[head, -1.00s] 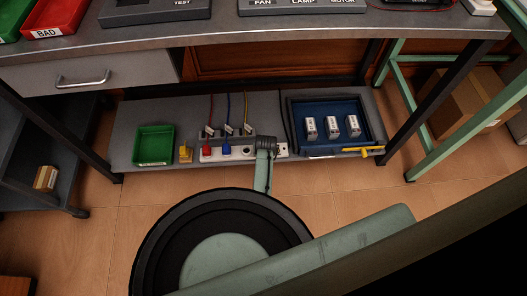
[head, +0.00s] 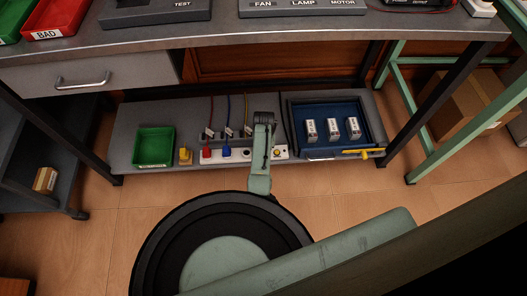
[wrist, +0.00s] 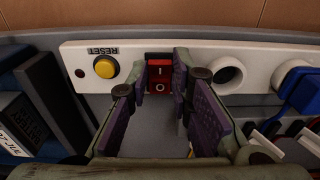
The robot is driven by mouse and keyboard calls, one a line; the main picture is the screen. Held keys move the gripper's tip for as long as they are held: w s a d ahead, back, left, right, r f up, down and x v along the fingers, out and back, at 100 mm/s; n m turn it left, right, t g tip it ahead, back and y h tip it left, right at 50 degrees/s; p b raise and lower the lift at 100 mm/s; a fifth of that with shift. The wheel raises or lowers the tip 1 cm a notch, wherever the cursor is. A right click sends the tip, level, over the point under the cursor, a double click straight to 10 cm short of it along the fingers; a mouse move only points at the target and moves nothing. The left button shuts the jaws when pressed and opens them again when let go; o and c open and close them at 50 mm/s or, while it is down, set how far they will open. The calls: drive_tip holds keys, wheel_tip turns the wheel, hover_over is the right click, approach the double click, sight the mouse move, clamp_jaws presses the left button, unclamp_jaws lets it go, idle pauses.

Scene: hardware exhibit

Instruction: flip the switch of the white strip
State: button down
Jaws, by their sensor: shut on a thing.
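The white strip (head: 240,155) lies along the front of the low shelf in the head view. In the wrist view, the white strip (wrist: 128,48) carries a red rocker switch (wrist: 159,74) marked I and O. My gripper (wrist: 160,80) has one finger on each side of the switch and is shut on it. Which side of the rocker is pressed in, I cannot tell. In the head view my arm hides the switch and the fingers.
A yellow RESET button (wrist: 105,67) sits left of the switch, and an empty round socket (wrist: 229,75) and a blue plug (wrist: 300,88) sit right. A blue tray (head: 374,122) with white blocks and a green bin (head: 153,163) flank the strip. The tabletop (head: 225,29) overhangs the shelf.

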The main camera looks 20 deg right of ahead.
drive_tip(key=c, duration=1.4)
unclamp_jaws()
drive_tip(key=shift+c, duration=0.2)
wheel_tip(320, 180, up, 12)
drive_tip(key=shift+s, duration=0.4)
drive_tip(key=shift+a, duration=0.1)
